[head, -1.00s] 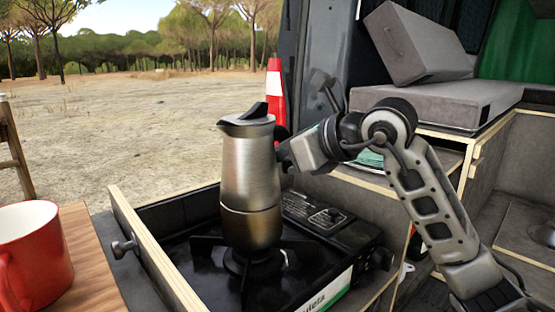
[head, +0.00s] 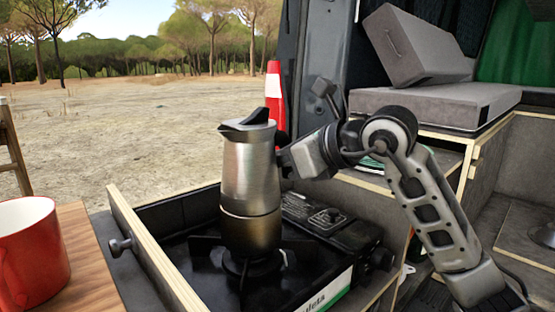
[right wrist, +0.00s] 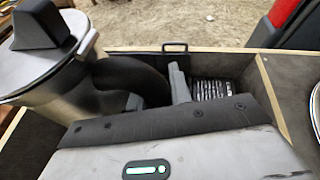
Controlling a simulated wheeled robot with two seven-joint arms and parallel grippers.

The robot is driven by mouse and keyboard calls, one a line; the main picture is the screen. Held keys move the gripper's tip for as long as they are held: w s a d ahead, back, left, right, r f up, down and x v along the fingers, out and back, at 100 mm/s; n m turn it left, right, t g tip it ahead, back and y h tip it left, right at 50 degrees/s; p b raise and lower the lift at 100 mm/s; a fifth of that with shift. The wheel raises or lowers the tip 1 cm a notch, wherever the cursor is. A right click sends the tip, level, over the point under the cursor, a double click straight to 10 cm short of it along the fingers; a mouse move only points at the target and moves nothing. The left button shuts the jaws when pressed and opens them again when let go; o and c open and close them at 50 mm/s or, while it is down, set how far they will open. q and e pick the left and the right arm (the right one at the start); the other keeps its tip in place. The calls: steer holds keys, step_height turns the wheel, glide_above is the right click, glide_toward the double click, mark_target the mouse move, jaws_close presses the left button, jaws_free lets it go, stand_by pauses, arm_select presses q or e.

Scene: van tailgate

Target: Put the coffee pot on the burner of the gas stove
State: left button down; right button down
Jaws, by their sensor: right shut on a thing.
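The coffee pot (head: 249,180) is a metal moka pot with a black lid knob. It stands upright over the burner (head: 248,265) of the black gas stove (head: 330,225), which sits in a drawer. Its base looks level with the burner grate; I cannot tell if it touches. My right gripper (head: 285,158) is at the pot's right side, shut on its handle, which my gripper mostly hides in the head view. In the right wrist view the pot (right wrist: 50,60) fills the upper left, with its dark handle between the fingers (right wrist: 155,85). My left gripper is not in view.
A red mug (head: 35,255) stands on a wooden board (head: 85,250) at the left. The drawer's wooden front (head: 150,245) borders the stove. A red and white cone (head: 274,95) stands behind. Grey cushions (head: 430,100) lie in the van at the right.

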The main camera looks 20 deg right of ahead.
steer(key=shift+a+f+g, duration=0.15)
steer(key=shift+f+g, duration=0.15)
steer(key=shift+f, duration=0.3)
steer(key=c, duration=1.3)
jaws_free()
steer(key=shift+f, duration=0.15)
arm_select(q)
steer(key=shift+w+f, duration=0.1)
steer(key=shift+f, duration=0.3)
arm_select(e)
steer(key=shift+o, duration=0.2)
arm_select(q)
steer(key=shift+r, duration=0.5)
arm_select(e)
steer(key=r+v, duration=0.1)
steer(key=v, duration=1.1)
steer(key=shift+r, duration=0.3)
steer(key=shift+r, duration=0.1)
